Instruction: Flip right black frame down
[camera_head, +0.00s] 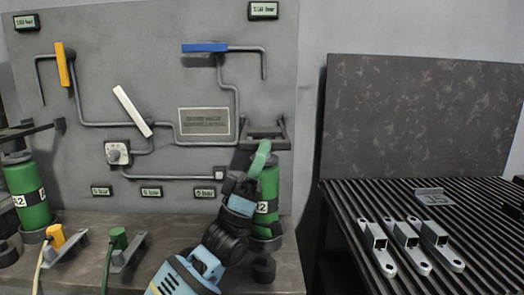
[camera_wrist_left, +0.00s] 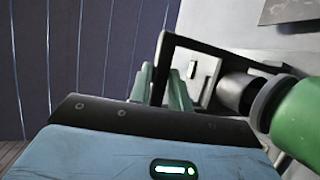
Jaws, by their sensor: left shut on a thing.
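The right black frame (camera_head: 284,133) sticks out from the grey panel at the top of the right green cylinder (camera_head: 270,185). In the left wrist view the frame (camera_wrist_left: 215,47) shows as a dark bar with a leg running down between the green fingers. My left gripper (camera_head: 262,157) reaches up from below in the head view, its green fingers closed on the frame. In the left wrist view the fingers (camera_wrist_left: 163,88) partly hide the frame's leg, and the green cylinder (camera_wrist_left: 308,115) is at the right edge. The gripper hides part of the cylinder. My right gripper is not in view.
A left black frame (camera_head: 28,131) stands out above another green cylinder (camera_head: 28,195). Pipes with yellow, white and blue handles cross the panel. Green and yellow plugs sit on the bench (camera_head: 190,222). A ribbed table (camera_head: 345,215) at right holds several metal brackets.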

